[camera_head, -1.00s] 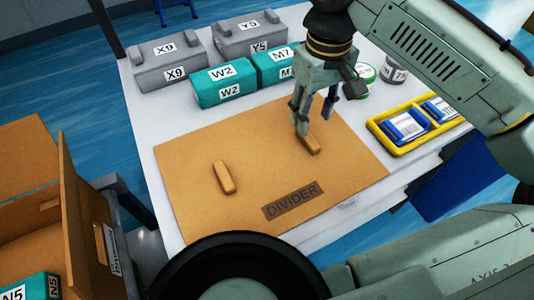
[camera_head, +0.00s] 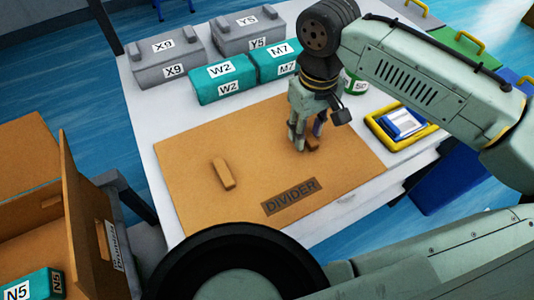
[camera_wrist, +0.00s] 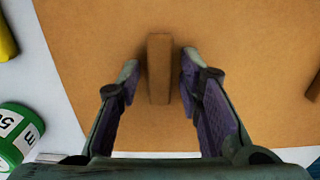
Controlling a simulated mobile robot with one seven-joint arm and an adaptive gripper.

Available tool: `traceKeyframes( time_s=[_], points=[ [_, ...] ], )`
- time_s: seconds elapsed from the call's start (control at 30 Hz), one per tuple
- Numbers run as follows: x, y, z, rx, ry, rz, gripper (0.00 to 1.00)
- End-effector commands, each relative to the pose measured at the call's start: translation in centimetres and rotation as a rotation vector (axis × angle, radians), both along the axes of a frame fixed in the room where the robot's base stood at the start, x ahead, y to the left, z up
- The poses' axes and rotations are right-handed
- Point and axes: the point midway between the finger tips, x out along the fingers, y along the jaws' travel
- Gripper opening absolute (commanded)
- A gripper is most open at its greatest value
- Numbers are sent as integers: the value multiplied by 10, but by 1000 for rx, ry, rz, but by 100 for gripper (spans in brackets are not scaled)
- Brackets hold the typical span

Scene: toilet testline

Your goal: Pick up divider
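The divider (camera_head: 240,170) is a flat orange-brown board lying on the white table, with a dark label reading DIVIDER near its front edge. It has two raised wooden handles. The left handle (camera_head: 223,174) stands free. My gripper (camera_head: 308,145) is down at the right handle (camera_head: 314,143), which it partly hides in the head view. In the wrist view the right handle (camera_wrist: 159,68) lies between the two fingertips (camera_wrist: 157,75), with a gap on each side. My gripper is open.
Grey boxes (camera_head: 170,58) and teal boxes (camera_head: 222,82) stand behind the divider. A yellow tray (camera_head: 425,140) with a blue-and-white pack is at the right, near a green-and-white can (camera_head: 355,85). A cardboard box (camera_head: 88,215) with a teal box inside is at the lower left.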

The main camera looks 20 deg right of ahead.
Motion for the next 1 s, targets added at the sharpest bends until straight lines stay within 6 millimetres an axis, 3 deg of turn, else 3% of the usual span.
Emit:
traceKeyframes(
  time_s=[0.47,1.0],
  points=[
    [0,0,0,0,0,0,0],
    [1,0,6,0,-2,0,0]
  ],
)
